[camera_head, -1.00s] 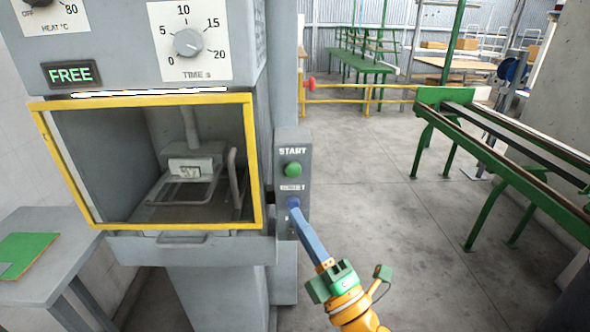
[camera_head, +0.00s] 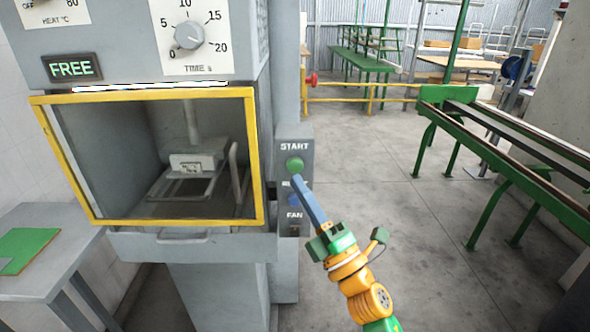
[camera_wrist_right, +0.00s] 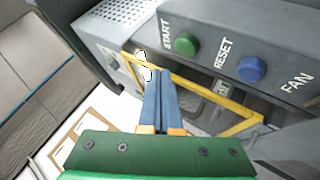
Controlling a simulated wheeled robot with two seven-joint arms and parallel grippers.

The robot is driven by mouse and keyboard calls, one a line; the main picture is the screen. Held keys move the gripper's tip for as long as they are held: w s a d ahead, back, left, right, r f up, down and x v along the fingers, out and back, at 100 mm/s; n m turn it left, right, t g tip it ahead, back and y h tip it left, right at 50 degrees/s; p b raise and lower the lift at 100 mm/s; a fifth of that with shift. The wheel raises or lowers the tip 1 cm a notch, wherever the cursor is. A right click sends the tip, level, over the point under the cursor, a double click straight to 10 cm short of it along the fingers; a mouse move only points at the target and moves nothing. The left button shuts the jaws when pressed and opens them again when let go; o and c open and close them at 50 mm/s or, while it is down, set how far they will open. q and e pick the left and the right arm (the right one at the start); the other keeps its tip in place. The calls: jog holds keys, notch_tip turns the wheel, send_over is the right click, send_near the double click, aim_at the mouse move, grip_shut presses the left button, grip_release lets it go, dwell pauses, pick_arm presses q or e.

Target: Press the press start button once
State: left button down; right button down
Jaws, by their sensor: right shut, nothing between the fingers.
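The green START button (camera_head: 294,164) is at the top of the grey control box on the press's right side. It also shows in the right wrist view (camera_wrist_right: 186,43), above and right of my fingertips. My right gripper (camera_head: 299,181) is shut and empty, its blue fingers together, with the tips just below the green button in the head view. In the right wrist view the fingertips (camera_wrist_right: 158,72) appear apart from the button. A blue RESET button (camera_head: 293,200) is lower on the box, partly behind my fingers. My left gripper is not in view.
The FAN label (camera_head: 294,215) is below RESET. The press (camera_head: 200,240) has a yellow-framed opening and a lit FREE sign (camera_head: 72,68). A side table (camera_head: 40,278) with a green board (camera_head: 25,248) stands left. A green-legged conveyor (camera_head: 500,160) stands right, with open floor between.

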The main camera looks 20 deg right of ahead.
aim_at(295, 165)
jog(key=shift+w+d+b, duration=0.2)
jog(key=shift+w, duration=0.5)
jog(key=shift+w+d+b, duration=0.15)
jog(key=shift+w, duration=0.5)
jog(key=shift+w, duration=0.1)
dwell(1.0)
jog(key=shift+w+d, duration=0.1)
jog(key=shift+w, duration=0.2)
